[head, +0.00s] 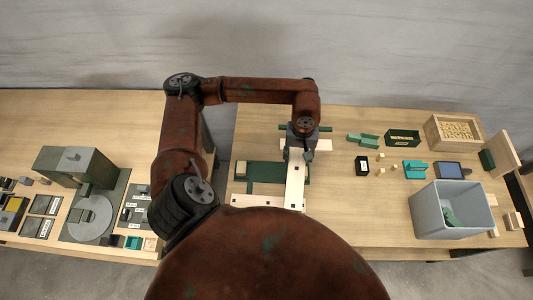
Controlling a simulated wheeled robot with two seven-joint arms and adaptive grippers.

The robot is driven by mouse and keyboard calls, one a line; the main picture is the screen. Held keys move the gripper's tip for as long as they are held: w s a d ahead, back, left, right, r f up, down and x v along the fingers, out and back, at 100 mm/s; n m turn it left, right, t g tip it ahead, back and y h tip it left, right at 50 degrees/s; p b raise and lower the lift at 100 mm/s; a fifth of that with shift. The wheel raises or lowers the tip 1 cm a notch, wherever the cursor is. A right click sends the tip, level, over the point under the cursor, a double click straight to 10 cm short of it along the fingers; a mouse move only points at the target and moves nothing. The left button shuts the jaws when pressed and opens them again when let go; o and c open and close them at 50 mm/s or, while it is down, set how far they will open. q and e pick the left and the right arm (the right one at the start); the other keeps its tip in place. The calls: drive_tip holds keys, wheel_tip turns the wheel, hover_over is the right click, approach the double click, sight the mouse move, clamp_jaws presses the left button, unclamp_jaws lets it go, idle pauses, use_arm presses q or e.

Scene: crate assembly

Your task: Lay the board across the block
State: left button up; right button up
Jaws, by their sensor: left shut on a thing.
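A pale wooden board (295,184) with dark square holes lies lengthwise in front of my left gripper (298,152). The left gripper points down at its far end and is shut on the board. A green flat piece (265,172) lies just left of the board, among pale wooden strips (240,171). Another pale strip (262,201) runs crosswise at the near side. I cannot tell which piece is the block, nor whether the board touches what is below it. The gripper hides the far end. My right gripper is not in view.
A grey bin (451,225) with a green piece inside stands at the right. Behind it are a wooden box of small pegs (455,131), a green box (403,137) and a teal part (414,168). The left table (120,110) holds a dark green machine (76,166). A gap separates the tables.

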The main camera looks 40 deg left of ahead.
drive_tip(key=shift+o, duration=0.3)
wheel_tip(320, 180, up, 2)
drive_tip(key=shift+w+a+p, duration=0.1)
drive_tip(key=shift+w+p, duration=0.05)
drive_tip(key=shift+p, duration=0.65)
use_arm(q)
drive_tip(key=shift+s+a+f+n+b, duration=0.25)
drive_tip(key=shift+s+a+f+n, duration=0.45)
drive_tip(key=shift+a+f+n, duration=2)
drive_tip(key=shift+s+a+f+n+b, duration=0.3)
drive_tip(key=shift+s+a+f+n, duration=0.4)
drive_tip(key=shift+a+f+n, duration=2)
drive_tip(key=shift+s+a+f+n+b, duration=0.25)
drive_tip(key=shift+s+a+f+n, duration=0.45)
drive_tip(key=shift+f+n, duration=2.2)
drive_tip(key=shift+r+n+b, duration=0.35)
drive_tip(key=shift+r+n, duration=0.45)
drive_tip(key=shift+n, duration=0.4)
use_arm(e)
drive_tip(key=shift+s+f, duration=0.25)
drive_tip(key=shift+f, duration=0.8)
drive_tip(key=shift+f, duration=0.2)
use_arm(q)
drive_tip(key=shift+f+b, duration=0.2)
drive_tip(key=shift+b, duration=0.15)
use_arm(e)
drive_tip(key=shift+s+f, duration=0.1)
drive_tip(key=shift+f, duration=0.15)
